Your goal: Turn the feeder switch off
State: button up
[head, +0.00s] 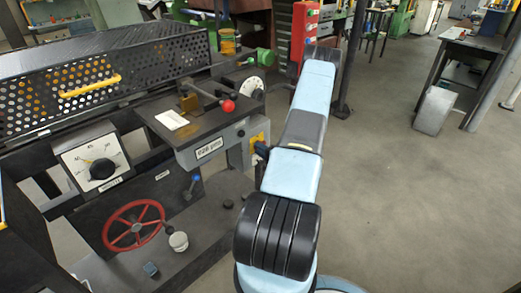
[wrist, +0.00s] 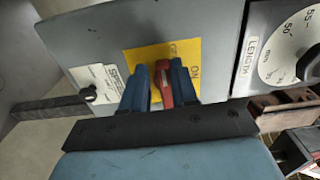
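The feeder switch (wrist: 162,80) is a red handle on a yellow plate (wrist: 142,55), with "ON" printed to the right of the handle. My gripper (wrist: 160,83) has its two blue fingers on either side of the red handle, very close to it. I cannot tell whether both fingers press on it. The handle stands roughly upright in the wrist view, and its lower end is partly hidden by my gripper. In the head view the yellow plate (head: 258,135) shows at the right end of the grey box, and my arm hides part of that area.
A "LENGTH" dial (wrist: 300,50) is right of the switch, and a white label (wrist: 97,88) is left of it. In the head view, a red-knobbed lever (head: 227,106), a red handwheel (head: 134,226) and a large dial (head: 97,165) are nearby. Open floor (head: 400,200) lies to the right.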

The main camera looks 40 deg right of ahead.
jog(key=o, duration=0.3)
jog(key=shift+d+r, duration=0.1)
jog(key=shift+o, duration=0.2)
jog(key=s+d, duration=0.1)
jog(key=s, duration=1.2)
jog(key=shift+s, duration=0.35)
